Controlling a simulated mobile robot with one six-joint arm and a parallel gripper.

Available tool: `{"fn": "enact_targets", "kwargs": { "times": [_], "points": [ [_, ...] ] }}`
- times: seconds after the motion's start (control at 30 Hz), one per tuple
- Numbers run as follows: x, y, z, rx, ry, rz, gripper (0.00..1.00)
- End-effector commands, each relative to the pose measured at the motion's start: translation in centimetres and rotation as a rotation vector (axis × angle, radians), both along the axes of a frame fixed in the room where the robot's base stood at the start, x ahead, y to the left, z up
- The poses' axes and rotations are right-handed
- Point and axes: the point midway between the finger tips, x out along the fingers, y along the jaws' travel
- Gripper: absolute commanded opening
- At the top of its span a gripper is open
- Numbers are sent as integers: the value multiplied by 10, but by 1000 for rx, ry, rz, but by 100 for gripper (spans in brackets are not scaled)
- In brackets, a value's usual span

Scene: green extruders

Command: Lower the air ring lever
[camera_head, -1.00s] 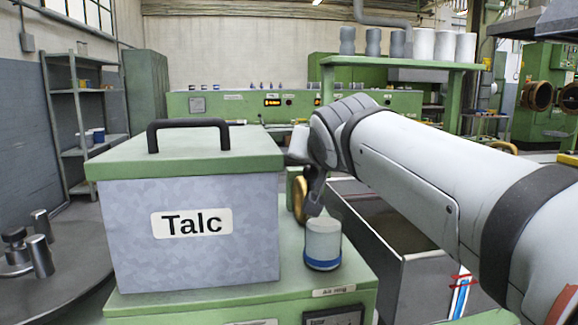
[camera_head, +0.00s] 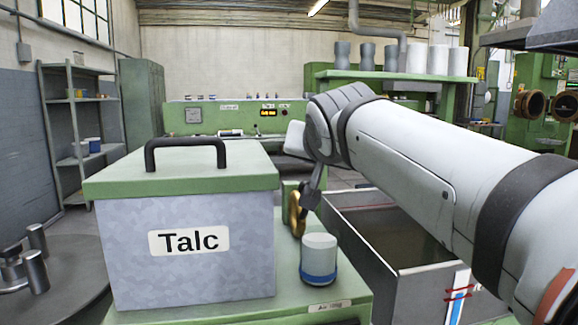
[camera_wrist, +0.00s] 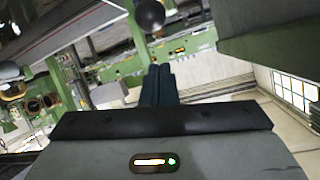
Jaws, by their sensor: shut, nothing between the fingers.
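A green cabinet top bears a small "Air ring" label (camera_head: 330,306) at its front edge. A brass-coloured ring (camera_head: 297,213) stands upright behind the white-and-blue cylinder (camera_head: 319,260). My gripper (camera_head: 308,205) points down beside the ring in the head view, at its right; I cannot tell if they touch. In the wrist view my gripper (camera_wrist: 158,75) is shut, with nothing between the fingers.
A grey box marked "Talc" (camera_head: 188,255) with a green lid and black handle stands left of my gripper. An open grey bin (camera_head: 425,290) lies to the right under my arm. A green control panel (camera_head: 225,115) and a shelf with cylinders (camera_head: 390,74) are behind.

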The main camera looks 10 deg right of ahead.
Motion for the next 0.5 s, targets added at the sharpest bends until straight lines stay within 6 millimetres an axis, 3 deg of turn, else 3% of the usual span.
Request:
{"fn": "enact_targets", "kwargs": {
  "times": [0.03,0.2,0.5],
  "points": [
    [0,0,18,1,-4,0,0],
    [1,-1,47,1,-10,0,0],
    [1,-1,64,1,-15,2,0]
  ]
}}
